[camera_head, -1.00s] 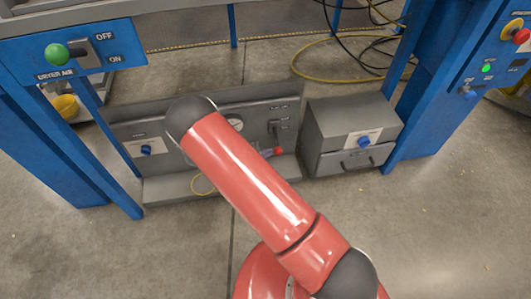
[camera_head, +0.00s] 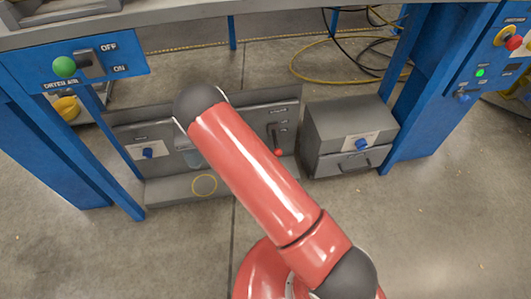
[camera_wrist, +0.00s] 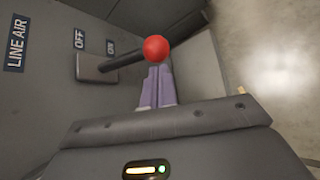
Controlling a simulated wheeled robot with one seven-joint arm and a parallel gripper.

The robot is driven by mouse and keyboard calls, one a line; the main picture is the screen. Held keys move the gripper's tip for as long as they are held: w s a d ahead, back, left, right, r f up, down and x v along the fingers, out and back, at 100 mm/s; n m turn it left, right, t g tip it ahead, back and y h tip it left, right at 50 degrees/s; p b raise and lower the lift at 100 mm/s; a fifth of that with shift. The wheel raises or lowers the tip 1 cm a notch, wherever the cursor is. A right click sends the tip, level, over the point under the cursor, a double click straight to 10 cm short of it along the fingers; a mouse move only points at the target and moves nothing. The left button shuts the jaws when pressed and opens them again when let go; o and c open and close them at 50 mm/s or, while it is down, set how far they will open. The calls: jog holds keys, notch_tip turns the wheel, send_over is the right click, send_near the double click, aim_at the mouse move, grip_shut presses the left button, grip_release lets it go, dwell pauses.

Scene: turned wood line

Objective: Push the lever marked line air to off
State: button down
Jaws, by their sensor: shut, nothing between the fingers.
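The line air lever has a red ball knob (camera_wrist: 156,49) on a dark shaft (camera_wrist: 125,60) coming out of a metal plate on a grey panel. The LINE AIR label (camera_wrist: 16,44), OFF label (camera_wrist: 79,39) and ON label (camera_wrist: 110,47) sit beside it. The shaft leans past the ON side. My gripper (camera_wrist: 158,72) is shut and empty, its pale purple fingertips just below the knob in the wrist view; I cannot tell if they touch. The red knob also shows in the head view (camera_head: 278,153), pointing down, right of my arm. My gripper is hidden there.
A grey box with a blue knob (camera_head: 361,144) stands right of the panel. A green-knobbed dryer air lever (camera_head: 64,66) is on the blue frame at upper left. A yellow ring (camera_head: 204,185) lies on the panel's ledge. Hoses lie on the floor behind.

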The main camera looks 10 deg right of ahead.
aim_at(275, 150)
jog(key=r+g+p, duration=0.1)
jog(key=r, duration=0.1)
jog(key=r+n+g+p, duration=0.1)
jog(key=p, duration=0.1)
jog(key=shift+s+d+r+g, duration=0.1)
jog(key=shift+s+r+g, duration=0.1)
jog(key=shift+r+g, duration=0.15)
jog(key=r+n+g, duration=0.1)
jog(key=w+r+n+g+p, duration=0.1)
jog(key=r, duration=0.1)
jog(key=shift+r, duration=0.25)
jog(key=shift+p, duration=0.3)
jog(key=shift+s+r+p, duration=0.1)
jog(key=shift+r+p, duration=0.3)
jog(key=shift+r, duration=0.4)
jog(key=shift+d, duration=0.1)
jog(key=shift+f, duration=0.1)
